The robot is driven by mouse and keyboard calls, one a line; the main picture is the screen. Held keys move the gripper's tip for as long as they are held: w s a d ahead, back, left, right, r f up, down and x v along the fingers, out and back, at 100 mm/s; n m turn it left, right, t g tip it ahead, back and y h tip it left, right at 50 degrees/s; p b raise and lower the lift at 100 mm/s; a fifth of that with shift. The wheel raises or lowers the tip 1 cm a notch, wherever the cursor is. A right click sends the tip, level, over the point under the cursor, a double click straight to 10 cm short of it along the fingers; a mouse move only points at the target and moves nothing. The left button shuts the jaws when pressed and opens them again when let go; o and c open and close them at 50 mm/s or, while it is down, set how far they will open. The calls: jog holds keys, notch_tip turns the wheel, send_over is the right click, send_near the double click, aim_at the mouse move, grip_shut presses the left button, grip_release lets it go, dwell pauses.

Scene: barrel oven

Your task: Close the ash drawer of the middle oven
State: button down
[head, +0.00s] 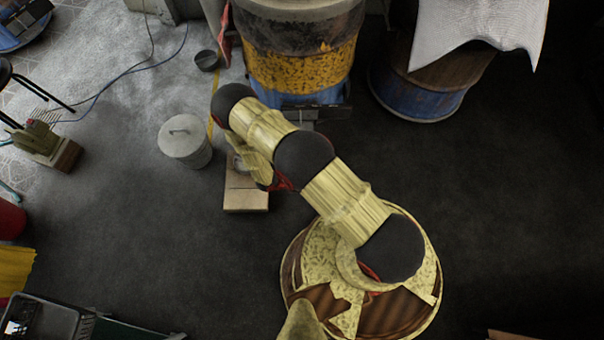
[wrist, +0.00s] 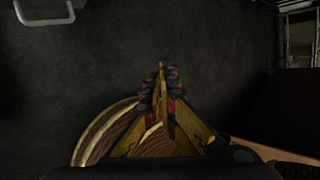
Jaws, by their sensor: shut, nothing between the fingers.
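The middle oven (head: 300,70) is a barrel with a yellow, worn band and a blue base at the top centre of the head view. A dark flat part, which looks like its ash drawer (head: 328,112), juts forward from the blue base; my arm partly covers it. My gripper (wrist: 162,72) is shut and empty over dark floor, apart from that handle.
A grey lidded bucket (head: 185,140) and a pale wooden block (head: 246,197) stand left of my arm. Another blue barrel (head: 415,95) stands at the right, partly under a pale sheet (head: 480,30).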

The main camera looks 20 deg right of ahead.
notch_tip(320, 180, down, 11)
jog(key=a+n+t+y, duration=0.1)
jog(key=n+t, duration=0.1)
jog(key=n, duration=0.8)
jog(key=w+a+f+n+t+y, duration=0.25)
jog(key=w+a+n, duration=0.4)
jog(key=n, duration=0.35)
jog(key=w+b+x, duration=0.2)
jog(key=b+x, duration=0.3)
jog(key=x, duration=0.8)
jog(key=shift+r+g+b, duration=0.3)
jog(key=shift+g+b, duration=0.05)
jog(key=shift+b, duration=0.05)
